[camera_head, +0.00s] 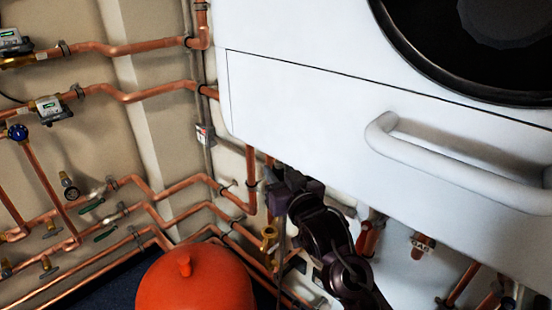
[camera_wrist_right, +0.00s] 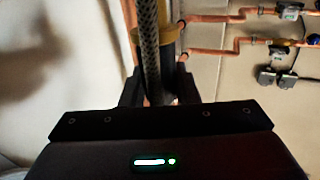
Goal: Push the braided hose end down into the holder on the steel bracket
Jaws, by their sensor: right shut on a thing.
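My right gripper (camera_head: 283,190) is beneath the white cabinet in the head view, with its dark arm behind it. In the right wrist view its two dark fingers (camera_wrist_right: 157,88) are shut on the braided hose (camera_wrist_right: 148,45), which runs up out of the top of the picture. A yellow collar (camera_wrist_right: 170,52) shows beside the hose; I cannot tell whether it surrounds it. The hose's lower end is hidden by the gripper. I cannot make out the steel bracket or its holder clearly. My left gripper is out of view.
A white cabinet (camera_head: 300,90) with a white handle (camera_head: 430,160) overhangs the right side. Copper pipes (camera_head: 140,95) with valves and meters run along the beige wall. A red-orange vessel (camera_head: 195,285) stands low at the front. A brass fitting (camera_head: 268,238) is below the gripper.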

